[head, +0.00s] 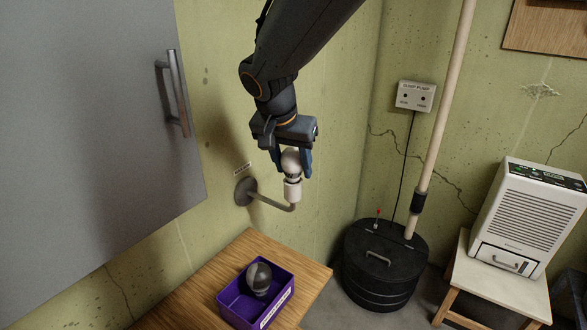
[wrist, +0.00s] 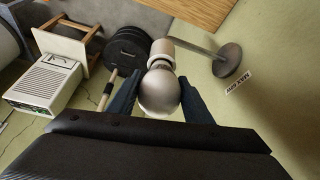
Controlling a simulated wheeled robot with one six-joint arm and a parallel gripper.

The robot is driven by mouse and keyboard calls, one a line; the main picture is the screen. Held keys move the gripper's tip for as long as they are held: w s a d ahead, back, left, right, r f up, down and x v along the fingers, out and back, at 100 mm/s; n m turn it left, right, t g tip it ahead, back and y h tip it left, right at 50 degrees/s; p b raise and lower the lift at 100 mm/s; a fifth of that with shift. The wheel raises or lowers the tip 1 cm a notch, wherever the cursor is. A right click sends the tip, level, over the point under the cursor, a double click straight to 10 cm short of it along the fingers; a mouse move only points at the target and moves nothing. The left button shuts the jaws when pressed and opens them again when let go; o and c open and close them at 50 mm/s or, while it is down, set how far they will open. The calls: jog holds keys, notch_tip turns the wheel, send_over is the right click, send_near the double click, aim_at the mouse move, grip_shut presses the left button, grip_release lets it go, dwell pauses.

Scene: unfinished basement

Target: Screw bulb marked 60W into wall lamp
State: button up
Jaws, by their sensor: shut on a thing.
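A wall lamp (head: 246,191) with a round grey wall plate has a curved arm ending in an upright white socket (head: 292,190). My gripper (head: 291,163) points down above the socket, shut on a pale bulb (head: 290,160). The bulb's base is at the socket's mouth; how far it is in I cannot tell. In the wrist view the bulb (wrist: 159,92) sits between both fingers, in line with the socket (wrist: 162,50). The lamp's wall plate (wrist: 227,60) is to the right there. No marking on the bulb is readable.
A purple bin (head: 238,309) holding a dark grey bulb (head: 259,278) stands on a wooden table (head: 310,277) below the lamp. A grey cabinet door (head: 90,130) is at left. A black lidded sump (head: 383,265) and a dehumidifier (head: 525,215) on a stool are at right.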

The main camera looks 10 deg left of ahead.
jog(key=shift+m, duration=0.3)
jog(key=shift+m+h+b, duration=0.4)
jog(key=shift+m+b, duration=0.15)
jog(key=shift+m, duration=0.25)
jog(key=shift+m+g+h, duration=0.3)
jog(key=shift+m, duration=0.5)
jog(key=shift+m+g+h, duration=0.5)
jog(key=shift+m+h, duration=0.1)
jog(key=shift+m, duration=1.1)
jog(key=shift+m, duration=0.3)
jog(key=shift+m+g+h+p, duration=0.45)
jog(key=shift+m+g, duration=0.15)
jog(key=shift+m, duration=0.8)
